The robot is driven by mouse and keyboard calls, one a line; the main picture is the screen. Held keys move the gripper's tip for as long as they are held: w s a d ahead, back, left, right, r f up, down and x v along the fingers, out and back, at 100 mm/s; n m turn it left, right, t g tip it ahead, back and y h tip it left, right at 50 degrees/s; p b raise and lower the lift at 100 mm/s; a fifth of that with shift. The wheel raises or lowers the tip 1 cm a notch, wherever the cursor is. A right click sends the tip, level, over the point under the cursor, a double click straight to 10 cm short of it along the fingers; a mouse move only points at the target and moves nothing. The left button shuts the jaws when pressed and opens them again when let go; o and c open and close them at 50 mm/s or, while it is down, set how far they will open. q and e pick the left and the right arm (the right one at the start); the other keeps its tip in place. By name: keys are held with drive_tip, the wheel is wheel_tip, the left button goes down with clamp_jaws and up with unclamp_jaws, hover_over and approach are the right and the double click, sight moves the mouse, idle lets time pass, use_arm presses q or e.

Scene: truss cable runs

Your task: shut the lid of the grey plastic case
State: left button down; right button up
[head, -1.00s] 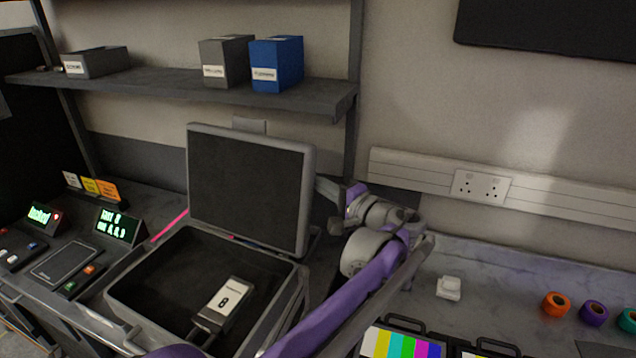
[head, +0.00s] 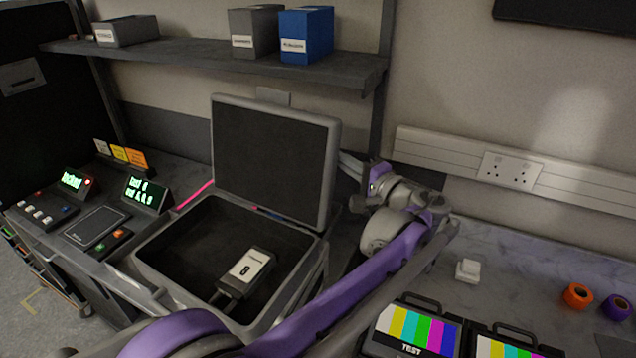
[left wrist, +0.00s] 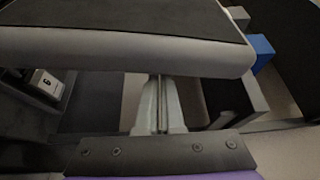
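The grey plastic case (head: 150,262) stands open on the bench in the head view. Its lid (head: 272,160) is raised steeply at the back, dark inside with a light grey rim. A dark device with a white label marked 8 (head: 248,268) lies in the case. My left arm reaches past the lid's right side, and its gripper (head: 350,165) is at the lid's right edge, partly hidden behind it. In the left wrist view, my left gripper's fingers (left wrist: 160,95) are together and appear empty, close to the lid's rim (left wrist: 120,52); contact is unclear. My right gripper is out of view.
A shelf (head: 220,65) with a blue box (head: 305,36) and grey boxes runs above the case. Small lit displays (head: 148,195) stand left. Colour-bar test cases (head: 415,332), a white block (head: 467,270) and tape rolls (head: 577,296) are right.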

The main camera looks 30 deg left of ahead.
use_arm(q)
drive_tip(key=shift+s+d, duration=0.1)
drive_tip(key=shift+s, duration=3.55)
drive_tip(key=shift+f, duration=0.1)
